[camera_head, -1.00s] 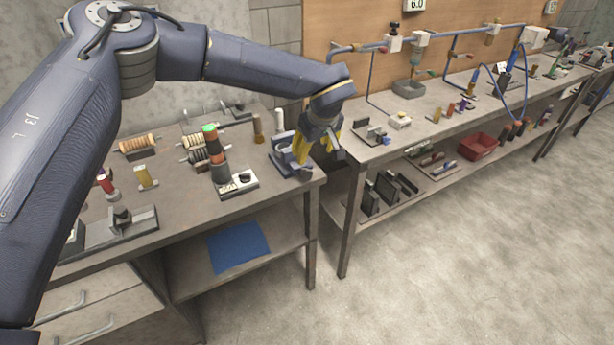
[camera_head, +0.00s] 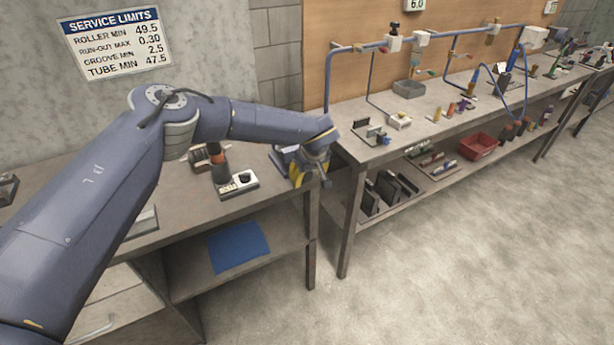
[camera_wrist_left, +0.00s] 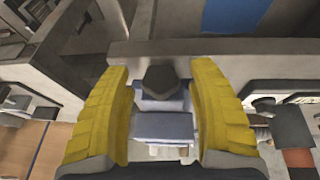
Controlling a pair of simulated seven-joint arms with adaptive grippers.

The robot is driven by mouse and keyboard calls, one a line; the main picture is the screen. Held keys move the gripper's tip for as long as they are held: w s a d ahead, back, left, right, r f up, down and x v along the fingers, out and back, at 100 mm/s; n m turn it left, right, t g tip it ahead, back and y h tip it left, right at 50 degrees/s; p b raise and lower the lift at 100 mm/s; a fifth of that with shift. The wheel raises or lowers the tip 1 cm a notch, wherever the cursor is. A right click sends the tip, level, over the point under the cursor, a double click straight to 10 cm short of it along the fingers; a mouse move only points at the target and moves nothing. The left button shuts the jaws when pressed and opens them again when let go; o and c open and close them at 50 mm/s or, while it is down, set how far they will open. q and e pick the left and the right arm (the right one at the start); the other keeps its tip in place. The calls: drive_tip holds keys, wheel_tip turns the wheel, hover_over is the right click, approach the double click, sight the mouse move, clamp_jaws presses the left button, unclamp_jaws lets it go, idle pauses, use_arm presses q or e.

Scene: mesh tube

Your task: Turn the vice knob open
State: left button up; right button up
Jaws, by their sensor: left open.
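The vice (camera_head: 280,163) is a blue-grey block at the right front corner of the near bench, partly hidden by my left gripper. In the left wrist view its blue-grey body (camera_wrist_left: 162,127) lies between my fingers. The vice's dark, faceted knob (camera_wrist_left: 160,82) shows between the two yellow fingertips, with a gap on each side. My left gripper (camera_wrist_left: 158,72) is open and holds nothing. In the head view my left gripper (camera_head: 309,172) points down at the front of the vice. My right gripper is not in view.
A black-and-white switch box (camera_head: 238,184) stands left of the vice, beside a dark cylinder stack (camera_head: 220,170). A second bench (camera_head: 420,130) with pipes and small parts stands to the right. A blue sheet (camera_head: 238,246) lies on the lower shelf. The floor in front is clear.

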use_arm(q)
drive_tip(key=shift+w+f, duration=0.15)
drive_tip(key=shift+f, duration=0.3)
drive_tip(key=c, duration=1.2)
drive_tip(key=shift+a+n+t+h, duration=0.25)
drive_tip(key=shift+t+h, duration=0.35)
drive_tip(key=shift+h, duration=0.6)
drive_tip(key=shift+c, duration=0.2)
drive_tip(key=shift+d+n+t+h, duration=0.2)
drive_tip(key=shift+t+h, duration=0.2)
drive_tip(key=shift+h, duration=0.2)
drive_tip(key=shift+d+n+t+h, duration=0.15)
drive_tip(key=shift+t+h, duration=0.25)
drive_tip(key=shift+h, duration=0.2)
drive_tip(key=shift+a, duration=0.1)
drive_tip(key=o, duration=1.2)
drive_tip(key=shift+o, duration=0.2)
